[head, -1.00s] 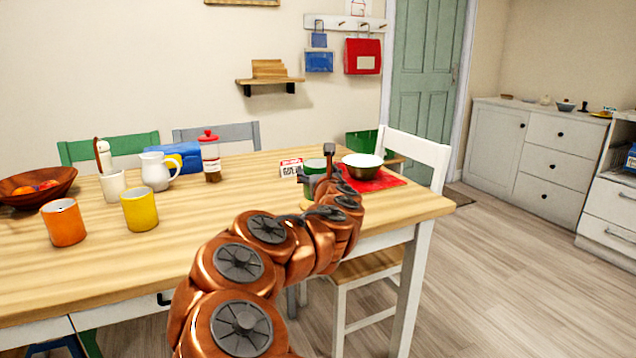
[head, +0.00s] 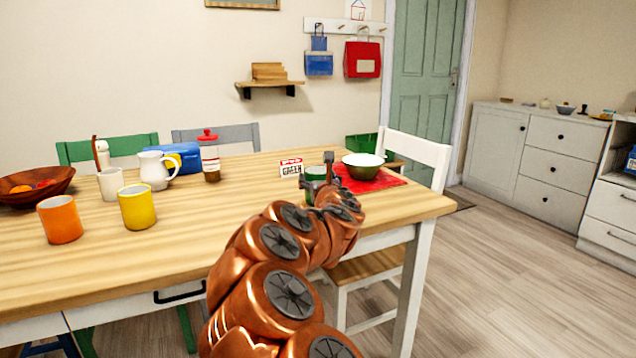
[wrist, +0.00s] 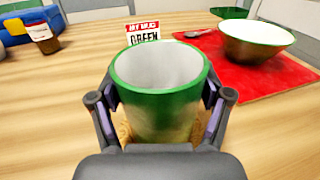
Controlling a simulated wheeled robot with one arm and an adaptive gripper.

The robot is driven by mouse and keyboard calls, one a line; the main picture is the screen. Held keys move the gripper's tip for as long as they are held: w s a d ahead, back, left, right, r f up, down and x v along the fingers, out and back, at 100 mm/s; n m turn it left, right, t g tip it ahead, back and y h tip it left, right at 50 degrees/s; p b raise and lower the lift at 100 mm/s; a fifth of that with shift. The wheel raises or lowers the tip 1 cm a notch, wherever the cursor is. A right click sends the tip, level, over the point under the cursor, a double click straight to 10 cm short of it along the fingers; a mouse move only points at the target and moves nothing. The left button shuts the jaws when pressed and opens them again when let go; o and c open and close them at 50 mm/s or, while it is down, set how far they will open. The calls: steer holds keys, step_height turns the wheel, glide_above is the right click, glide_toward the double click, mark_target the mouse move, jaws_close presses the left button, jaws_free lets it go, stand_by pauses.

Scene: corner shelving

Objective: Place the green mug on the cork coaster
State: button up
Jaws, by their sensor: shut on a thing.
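The green mug (wrist: 160,95) is upright between the two fingers of my gripper (wrist: 160,108) in the wrist view, its white inside facing up. My gripper is shut on the mug's sides. In the head view the mug (head: 315,172) is partly hidden behind my gripper (head: 322,186). A sliver of the cork coaster (wrist: 123,130) shows at the mug's lower left in the wrist view; the mug and fingers hide most of it. The mug is over the coaster, but I cannot tell whether its base touches it.
A small "My mug green" card (head: 291,168) stands just behind the mug. A bowl (head: 362,166) on a red mat (head: 385,183) is close to the right. Yellow (head: 138,207) and orange (head: 61,220) mugs stand to the left, with clear table between.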

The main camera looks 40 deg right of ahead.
steer(key=shift+f, duration=0.1)
steer(key=o, duration=1.3)
steer(key=shift+r, duration=0.25)
steer(key=shift+p+v, duration=0.5)
steer(key=shift+v, duration=5.55)
steer(key=shift+f, duration=0.1)
